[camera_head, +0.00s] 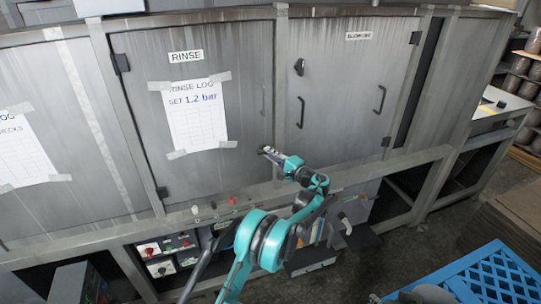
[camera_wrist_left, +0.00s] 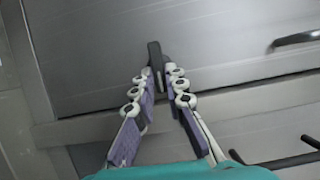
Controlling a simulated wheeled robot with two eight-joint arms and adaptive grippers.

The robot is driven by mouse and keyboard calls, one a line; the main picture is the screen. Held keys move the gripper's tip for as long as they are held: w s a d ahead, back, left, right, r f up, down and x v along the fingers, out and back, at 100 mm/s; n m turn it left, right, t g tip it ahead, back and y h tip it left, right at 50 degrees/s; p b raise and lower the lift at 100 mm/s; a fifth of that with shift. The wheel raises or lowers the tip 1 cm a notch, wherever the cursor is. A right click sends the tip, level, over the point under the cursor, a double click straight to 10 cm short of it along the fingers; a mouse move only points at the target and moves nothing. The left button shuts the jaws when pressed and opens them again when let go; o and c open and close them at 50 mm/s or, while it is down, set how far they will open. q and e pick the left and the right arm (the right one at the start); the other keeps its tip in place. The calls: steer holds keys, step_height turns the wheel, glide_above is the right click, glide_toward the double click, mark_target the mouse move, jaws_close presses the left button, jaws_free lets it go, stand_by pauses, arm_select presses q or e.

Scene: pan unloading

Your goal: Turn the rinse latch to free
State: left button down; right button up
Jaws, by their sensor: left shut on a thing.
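The RINSE door (camera_head: 240,60) is a stained grey metal panel and looks closed. My left gripper (camera_head: 268,152) is at its lower right edge, by the post between the two doors. In the left wrist view, a small dark latch (camera_wrist_left: 154,53) stands out at the door's edge. The fingers of my left gripper (camera_wrist_left: 161,76) are shut on its near end, and its far end sticks out beyond the fingertips. In the head view the gripper hides the latch. My right gripper is not seen.
A taped log sheet (camera_head: 195,115) is on the RINSE door. A control box (camera_head: 165,255) sits below. A blue crate (camera_head: 490,275) is at lower right.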

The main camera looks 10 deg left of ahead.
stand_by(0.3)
arm_select(q)
steer(key=c, duration=1.6)
jaws_free()
steer(key=shift+o, duration=0.2)
steer(key=v, duration=1.2)
steer(key=shift+f, duration=0.1)
